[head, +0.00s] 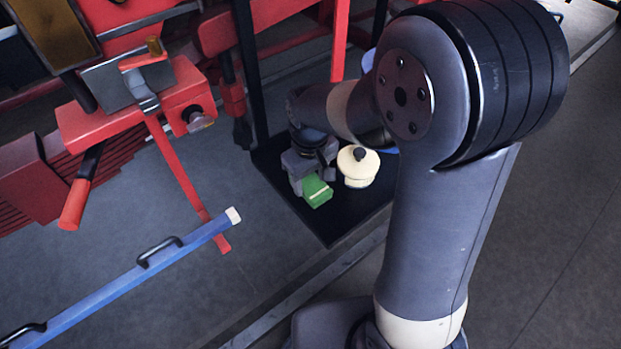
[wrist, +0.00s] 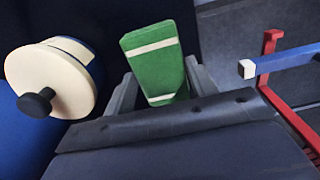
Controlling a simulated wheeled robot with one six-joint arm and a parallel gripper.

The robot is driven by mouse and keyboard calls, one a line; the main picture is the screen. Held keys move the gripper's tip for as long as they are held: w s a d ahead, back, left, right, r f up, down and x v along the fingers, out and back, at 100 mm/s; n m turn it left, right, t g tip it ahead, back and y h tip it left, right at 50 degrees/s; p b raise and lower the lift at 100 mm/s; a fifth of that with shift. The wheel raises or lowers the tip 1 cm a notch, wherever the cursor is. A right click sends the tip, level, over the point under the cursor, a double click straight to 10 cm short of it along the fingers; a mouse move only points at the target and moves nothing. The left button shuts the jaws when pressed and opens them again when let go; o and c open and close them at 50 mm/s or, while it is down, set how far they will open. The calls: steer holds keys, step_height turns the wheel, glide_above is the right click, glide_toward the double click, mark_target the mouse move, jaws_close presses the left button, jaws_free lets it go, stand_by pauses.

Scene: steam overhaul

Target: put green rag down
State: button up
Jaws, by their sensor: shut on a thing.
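The green rag (head: 316,191) is a small folded green block with pale stripes. My gripper (head: 304,180) is shut on it, low over a black mat or tray (head: 326,228). In the wrist view the rag (wrist: 155,62) stands out between the two grey fingers (wrist: 158,92). I cannot tell whether the rag touches the black surface beneath.
A cream-lidded pot (head: 357,168) with a dark knob stands close to the right of my gripper; its lid (wrist: 55,80) is at the left in the wrist view. A blue bar (head: 130,278) with handles and red machinery (head: 180,105) lie to the left.

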mark_target(310, 181)
steer(key=shift+f, duration=0.45)
steer(key=o, duration=0.9)
steer(key=shift+f, duration=0.25)
steer(key=r, duration=0.7)
steer(key=r+b, duration=0.1)
steer(key=r, duration=0.3)
steer(key=shift+w, duration=0.25)
steer(key=f, duration=1)
steer(key=shift+s+f+p, duration=0.3)
steer(key=shift+s+p, duration=0.05)
steer(key=shift+p, duration=0.05)
steer(key=shift+w, duration=0.1)
steer(key=shift+r, duration=1.15)
